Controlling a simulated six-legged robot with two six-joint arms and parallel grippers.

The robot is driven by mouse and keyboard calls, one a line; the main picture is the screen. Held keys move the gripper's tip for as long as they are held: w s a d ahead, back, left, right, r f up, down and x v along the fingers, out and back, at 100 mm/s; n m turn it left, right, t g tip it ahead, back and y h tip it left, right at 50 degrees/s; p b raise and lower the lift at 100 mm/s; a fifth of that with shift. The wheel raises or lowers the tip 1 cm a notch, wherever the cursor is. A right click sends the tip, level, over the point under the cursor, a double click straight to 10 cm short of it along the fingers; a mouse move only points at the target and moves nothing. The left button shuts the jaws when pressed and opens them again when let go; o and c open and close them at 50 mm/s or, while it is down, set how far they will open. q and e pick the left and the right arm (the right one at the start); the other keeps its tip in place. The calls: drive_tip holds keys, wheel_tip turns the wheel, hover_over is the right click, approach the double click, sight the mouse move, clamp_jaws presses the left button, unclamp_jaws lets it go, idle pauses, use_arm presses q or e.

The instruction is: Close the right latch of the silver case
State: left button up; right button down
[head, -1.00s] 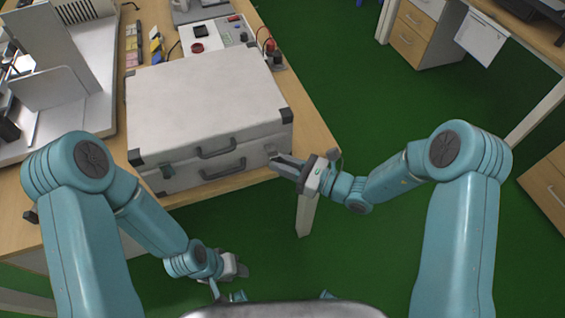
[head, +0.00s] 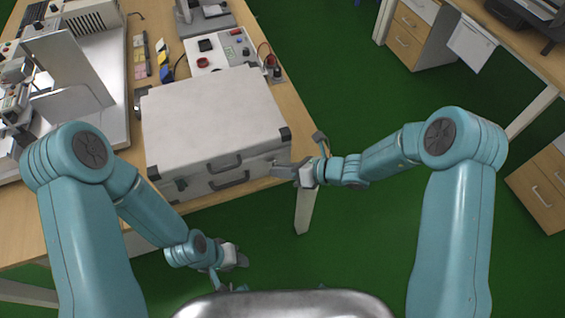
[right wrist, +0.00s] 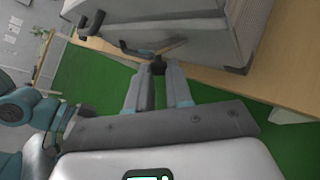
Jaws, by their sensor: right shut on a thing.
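The silver case (head: 212,112) lies on the wooden table with its lid down. Two dark handles show on its front, with the left latch (head: 181,184) at the front left. My right gripper (head: 277,172) is at the right end of the case front, over the right latch, which it hides in the head view. In the right wrist view, its fingers (right wrist: 158,70) close together on a small dark part against the case front, seemingly the right latch. My left gripper (head: 240,261) hangs low, away from the case; its jaws are too small to read.
A light metal machine (head: 85,85) stands at the left. Green floor (head: 340,95) is open right of the table (head: 300,125).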

sight(272, 161)
use_arm(q)
wheel_tip(272, 161, up, 7)
drive_tip(key=p, duration=0.6)
drive_tip(key=shift+r, duration=0.2)
use_arm(e)
drive_tip(key=shift+w+a+r+m+g+h, duration=0.15)
drive_tip(key=shift+w+r+m+g+h, duration=0.4)
drive_tip(key=shift+g, duration=0.4)
drive_tip(key=shift+w+a+r+m+g+h, duration=0.1)
drive_tip(key=shift+w+r+m+g+h, duration=0.25)
drive_tip(key=shift+r+m+g, duration=0.45)
drive_tip(key=shift+w+a+r+m+g+h, duration=0.15)
drive_tip(key=shift+w+r+m+g+h, duration=0.3)
drive_tip(key=shift+g, duration=0.6)
drive_tip(key=shift+s, duration=0.1)
drive_tip(key=c, duration=1)
unclamp_jaws()
drive_tip(key=shift+f, duration=0.1)
drive_tip(key=shift+c, duration=0.2)
drive_tip(key=shift+d+r, duration=0.3)
drive_tip(key=shift+d, duration=0.1)
use_arm(q)
wheel_tip(272, 161, down, 4)
drive_tip(key=b, duration=0.3)
drive_tip(key=shift+r, duration=0.25)
use_arm(e)
drive_tip(key=v, duration=1.5)
drive_tip(key=shift+r, duration=0.25)
